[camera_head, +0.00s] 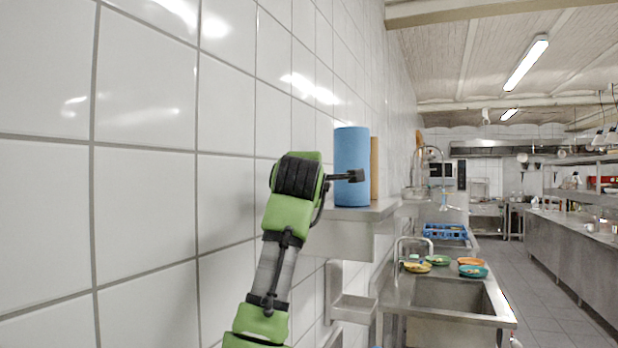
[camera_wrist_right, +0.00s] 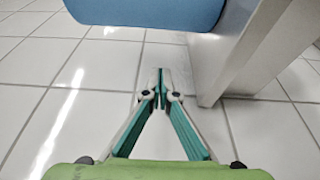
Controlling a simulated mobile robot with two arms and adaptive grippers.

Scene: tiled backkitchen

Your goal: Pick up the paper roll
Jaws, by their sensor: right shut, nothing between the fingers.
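The paper roll (camera_head: 351,150) is a blue upright cylinder standing on a steel wall shelf (camera_head: 362,212) in the head view. My right arm rises in front of the tiled wall, left of the roll, and its black end part overlaps the roll's lower half in the picture. In the right wrist view the roll (camera_wrist_right: 150,10) shows as a blue shape at the top edge, apart from the fingers. My right gripper (camera_wrist_right: 161,80) is shut and empty, with white tiles beyond it. My left gripper is in neither view.
A tan upright object (camera_head: 375,168) stands just behind the roll. The white tiled wall (camera_head: 145,200) is close on the left. Beyond are a steel sink (camera_head: 450,293), colored bowls (camera_head: 472,271) and a blue rack (camera_head: 445,232). The aisle floor (camera_head: 535,270) is open.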

